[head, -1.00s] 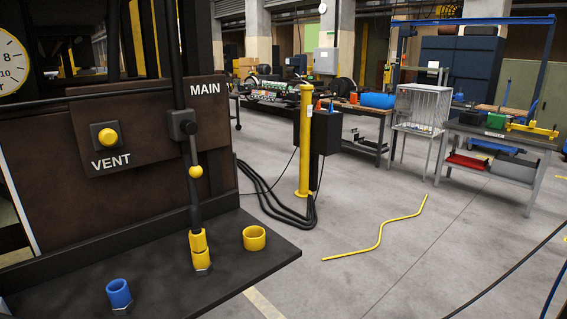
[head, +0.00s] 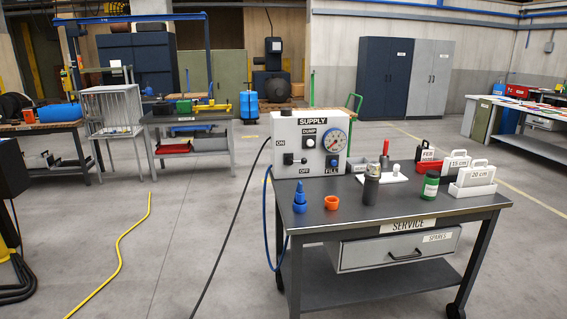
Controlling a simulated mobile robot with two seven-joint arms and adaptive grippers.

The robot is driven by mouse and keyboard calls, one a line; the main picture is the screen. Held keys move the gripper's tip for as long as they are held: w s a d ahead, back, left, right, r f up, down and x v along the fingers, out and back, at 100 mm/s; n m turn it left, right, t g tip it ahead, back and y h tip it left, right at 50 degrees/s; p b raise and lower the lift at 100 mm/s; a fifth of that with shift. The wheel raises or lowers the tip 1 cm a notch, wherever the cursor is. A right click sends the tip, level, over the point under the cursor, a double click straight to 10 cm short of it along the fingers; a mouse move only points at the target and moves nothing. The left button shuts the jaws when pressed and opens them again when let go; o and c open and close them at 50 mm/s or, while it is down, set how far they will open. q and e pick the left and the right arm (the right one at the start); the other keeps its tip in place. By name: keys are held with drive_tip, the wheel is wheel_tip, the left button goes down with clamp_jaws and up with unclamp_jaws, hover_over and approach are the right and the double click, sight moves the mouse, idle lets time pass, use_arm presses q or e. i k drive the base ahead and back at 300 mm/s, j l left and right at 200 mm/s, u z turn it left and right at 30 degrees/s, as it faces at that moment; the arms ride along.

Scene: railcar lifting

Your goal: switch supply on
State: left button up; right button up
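The supply box (head: 310,143) is a light grey panel labelled SUPPLY, standing at the left end of the service table (head: 400,202). A white DUMP button (head: 309,143), a blue FILL knob (head: 333,161) and a round gauge (head: 335,140) are on the same face. Neither gripper is in view.
A blue fitting (head: 299,197), an orange ring (head: 331,202), a dark cylinder (head: 371,186) and a green jar (head: 431,185) stand on the table. A blue hose (head: 268,225), a black cable (head: 228,250) and a yellow hose (head: 121,250) run by the floor. Floor between them is clear.

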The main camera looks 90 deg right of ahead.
sight(304, 161)
drive_tip(key=z, duration=2.9)
drive_tip(key=i, duration=0.2)
